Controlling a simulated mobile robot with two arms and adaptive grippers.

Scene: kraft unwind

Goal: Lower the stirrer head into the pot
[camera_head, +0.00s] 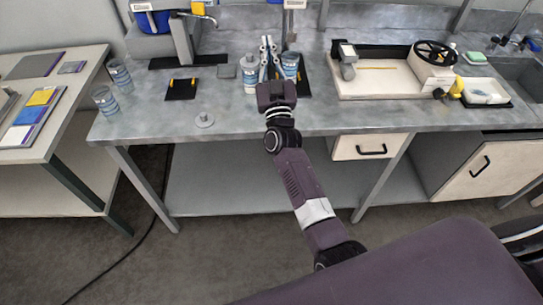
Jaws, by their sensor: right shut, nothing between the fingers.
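My right gripper (268,43) reaches over the grey bench with its fingers together and empty. It is in front of a dark stand base and between a grey-lidded jar (249,72) and a clear blue-banded jar (290,65); contact cannot be told. A white head (295,4) on a post is cut by the top edge behind the gripper. To the left, a grey stand (182,38) has a white part (141,6) above a blue vessel (158,22). I cannot tell for certain which parts are the stirrer head and pot. My left gripper is out of view.
A black pad (181,89) and small grey disc (204,120) lie on the bench. Blue-banded jars (106,101) stand at its left end. A tray (385,88) with a black handwheel (435,53) is at right. The front-middle bench surface is mostly clear.

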